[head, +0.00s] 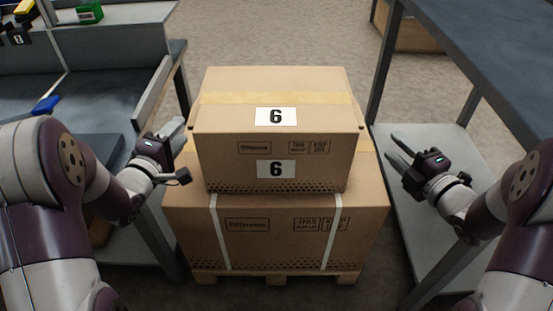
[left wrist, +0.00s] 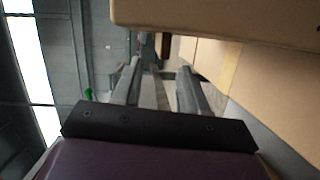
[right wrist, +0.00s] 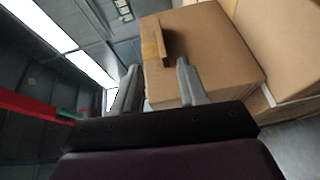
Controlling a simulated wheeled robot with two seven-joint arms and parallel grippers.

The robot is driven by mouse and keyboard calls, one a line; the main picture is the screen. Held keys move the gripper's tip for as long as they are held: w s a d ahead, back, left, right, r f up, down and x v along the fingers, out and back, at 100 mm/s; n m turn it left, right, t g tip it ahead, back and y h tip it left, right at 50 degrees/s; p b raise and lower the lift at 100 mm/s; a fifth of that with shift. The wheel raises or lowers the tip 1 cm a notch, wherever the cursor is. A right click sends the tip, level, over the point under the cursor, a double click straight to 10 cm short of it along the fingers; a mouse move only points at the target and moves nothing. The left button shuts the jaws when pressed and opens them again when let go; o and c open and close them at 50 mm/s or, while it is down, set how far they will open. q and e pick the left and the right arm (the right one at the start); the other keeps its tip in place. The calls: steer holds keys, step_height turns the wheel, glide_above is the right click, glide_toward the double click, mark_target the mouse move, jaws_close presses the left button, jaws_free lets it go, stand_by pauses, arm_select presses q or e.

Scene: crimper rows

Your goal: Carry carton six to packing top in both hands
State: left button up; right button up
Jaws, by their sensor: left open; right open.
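Carton six (head: 275,150) is a brown box with tape across its lid and a white "6" label on its top and front. It rests on a larger strapped carton (head: 280,240). My left gripper (head: 183,134) is open and empty just left of carton six. My right gripper (head: 388,145) is open and empty, a little apart from its right side. In the left wrist view, a brown carton wall (left wrist: 230,20) is above and right of the open fingers (left wrist: 160,75). The right wrist view shows brown cartons (right wrist: 210,50) beyond the open fingers (right wrist: 157,75). No label marks either surface as the packing top.
The lower carton sits on a wooden pallet (head: 270,276). A grey workbench (head: 90,95) stands left with a blue item (head: 46,104) and a green box (head: 90,11). A two-level grey table (head: 480,40) stands right, close to my right arm. Open floor (head: 270,40) lies behind.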

mark_target(190, 121)
arm_select(q)
steer(key=shift+w+f+n+t+h, duration=0.3)
steer(key=shift+w+f+t, duration=0.05)
steer(key=shift+w+t, duration=0.05)
steer(key=shift+s+r, duration=0.1)
steer(key=shift+s, duration=0.05)
arm_select(e)
steer(key=shift+a+f+n+y, duration=0.1)
steer(key=shift+f+n+y, duration=0.25)
steer(key=shift+n+y, duration=0.25)
arm_select(q)
steer(key=x, duration=0.7)
steer(key=shift+w+d, duration=0.15)
steer(key=shift+w, duration=0.15)
arm_select(e)
steer(key=x, duration=1.2)
steer(key=shift+w+a, duration=0.1)
steer(key=shift+w, duration=0.3)
arm_select(q)
jaws_close()
arm_select(e)
jaws_close()
